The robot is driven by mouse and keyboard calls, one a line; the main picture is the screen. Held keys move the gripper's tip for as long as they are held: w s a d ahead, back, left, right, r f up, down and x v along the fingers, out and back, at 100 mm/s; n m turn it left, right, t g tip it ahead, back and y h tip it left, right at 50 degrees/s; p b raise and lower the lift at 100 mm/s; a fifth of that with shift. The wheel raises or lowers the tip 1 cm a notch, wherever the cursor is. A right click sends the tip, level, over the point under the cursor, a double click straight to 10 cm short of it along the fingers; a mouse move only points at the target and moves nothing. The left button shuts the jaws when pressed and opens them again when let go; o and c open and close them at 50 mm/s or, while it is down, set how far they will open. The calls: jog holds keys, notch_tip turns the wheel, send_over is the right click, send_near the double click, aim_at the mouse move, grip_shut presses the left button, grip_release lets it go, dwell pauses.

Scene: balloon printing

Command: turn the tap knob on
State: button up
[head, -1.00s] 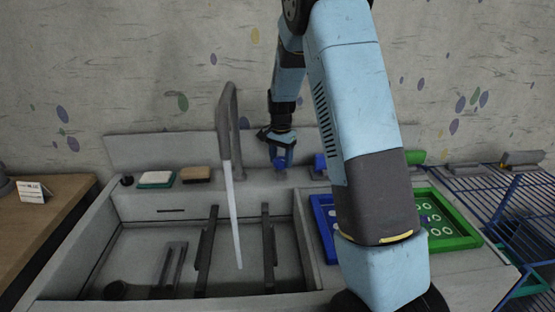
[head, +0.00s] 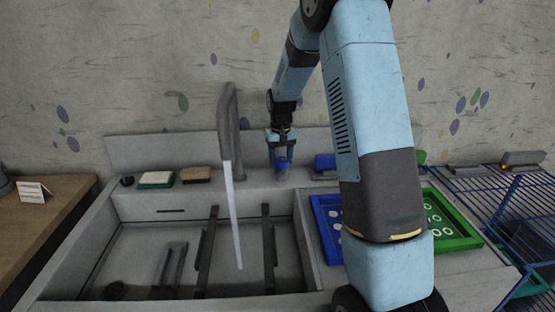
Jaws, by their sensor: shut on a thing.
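The tap (head: 230,125) is a grey, tall curved spout at the back of the sink. A pale stream of water (head: 233,215) runs from its mouth down into the basin. The blue tap knob (head: 282,163) stands on the back ledge just right of the spout. My gripper (head: 281,150) points down over the knob and is shut on it. The fingers cover the upper part of the knob.
The sink (head: 120,215) holds dark rails and racks. A sponge (head: 196,174) and a white-green block (head: 156,179) lie on the back ledge. A blue frame (head: 318,219) and a green frame (head: 468,240) lie right of the basin. A wire rack (head: 520,190) is at far right.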

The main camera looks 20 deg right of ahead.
aim_at(281, 159)
jog(key=shift+s+f+n, duration=0.1)
jog(key=shift+n, duration=0.6)
jog(key=o, duration=1)
jog(key=shift+o, duration=0.2)
notch_tip(281, 159, up, 14)
jog(key=shift+f, duration=0.15)
